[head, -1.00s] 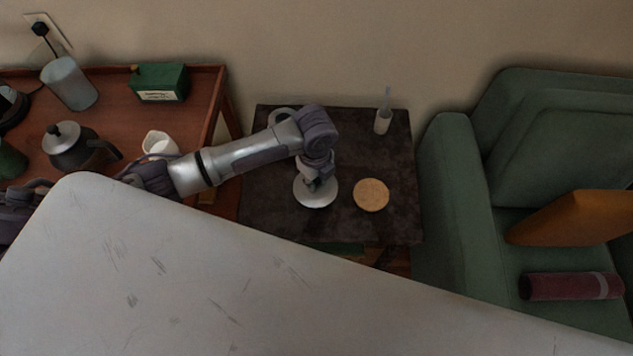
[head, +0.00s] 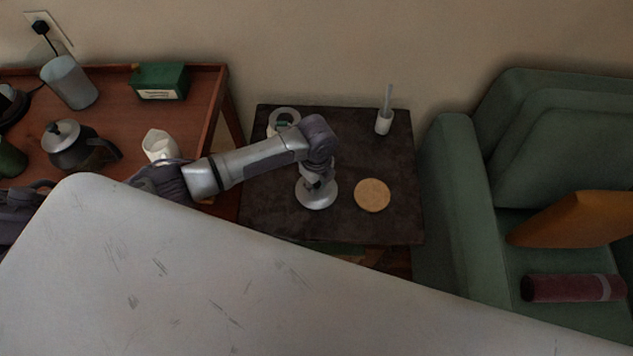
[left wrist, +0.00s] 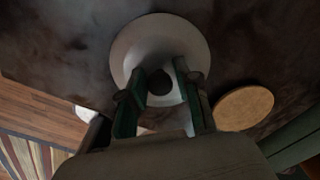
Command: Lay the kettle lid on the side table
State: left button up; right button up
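The kettle lid (head: 304,199) is a round silver disc over the dark side table (head: 352,226). In the left wrist view the lid (left wrist: 132,48) lies between my fingers, with its dark knob at the centre. My left gripper (left wrist: 161,80) points down and is shut on that knob; the head view also shows the gripper (head: 316,182), partly hidden by its wrist. The lid is at or just above the tabletop; I cannot tell whether it touches. My right gripper is in neither view.
A round cork mat (head: 372,195) lies just right of the lid. A dark kettle (head: 83,153) stands on the wooden table (head: 120,92). A green armchair (head: 448,190) borders the right.

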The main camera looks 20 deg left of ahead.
pick_arm(q)
jog(key=shift+o, duration=0.7)
jog(key=shift+r, duration=0.3)
notch_tip(320, 180, up, 12)
jog(key=p, duration=0.1)
jog(key=shift+f, duration=0.2)
